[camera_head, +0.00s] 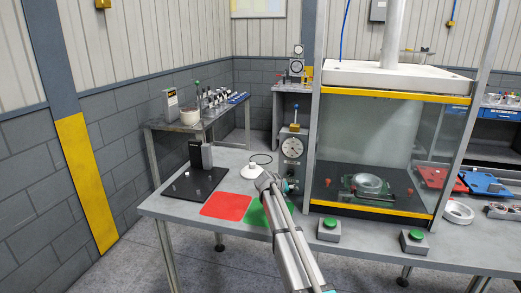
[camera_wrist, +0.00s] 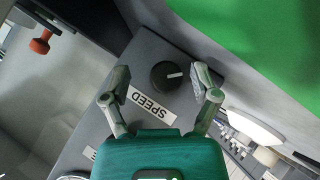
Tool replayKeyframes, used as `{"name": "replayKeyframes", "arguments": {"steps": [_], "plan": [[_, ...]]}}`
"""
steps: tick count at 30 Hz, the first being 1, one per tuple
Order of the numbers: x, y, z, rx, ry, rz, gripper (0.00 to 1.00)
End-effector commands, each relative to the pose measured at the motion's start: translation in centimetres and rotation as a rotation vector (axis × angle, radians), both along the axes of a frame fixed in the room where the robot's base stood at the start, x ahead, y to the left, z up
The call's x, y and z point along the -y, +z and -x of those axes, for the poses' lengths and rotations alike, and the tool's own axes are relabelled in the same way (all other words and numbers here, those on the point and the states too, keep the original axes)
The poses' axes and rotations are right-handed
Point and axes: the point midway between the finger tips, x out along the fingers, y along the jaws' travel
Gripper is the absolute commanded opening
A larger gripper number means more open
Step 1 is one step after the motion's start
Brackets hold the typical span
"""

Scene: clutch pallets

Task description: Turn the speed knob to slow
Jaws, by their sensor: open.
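The speed knob (camera_wrist: 166,76) is a round black dial on a grey panel (camera_wrist: 100,135) in the wrist view. Its white mark points to the right of the picture. A white label (camera_wrist: 153,105) reading SPEED, upside down in this view, is beside it. My gripper (camera_wrist: 162,74) is open, with one fingertip on each side of the knob; I cannot tell whether they touch it. In the head view a grey box with a round dial (camera_head: 292,147) stands at my gripper (camera_head: 291,187). The knob cannot be made out there.
A glass-fronted cabinet (camera_head: 370,97) with a yellow frame stands close on the right. A red mat (camera_head: 226,206) and a green mat (camera_head: 253,217) lie on the table. Two green buttons (camera_head: 330,223) (camera_head: 415,235) are at the front edge. A black plate (camera_head: 184,193) is at the left.

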Motion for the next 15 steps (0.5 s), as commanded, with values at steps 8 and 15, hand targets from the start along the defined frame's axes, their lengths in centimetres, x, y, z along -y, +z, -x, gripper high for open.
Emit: {"name": "replayKeyframes", "arguments": {"steps": [8, 15], "plan": [[0.4, 1.2, 6.7, -0.133, 0.0, -0.094, 0.78], [0.8, 0.9, 13.4, -0.248, 0.0, -0.197, 0.78]]}}
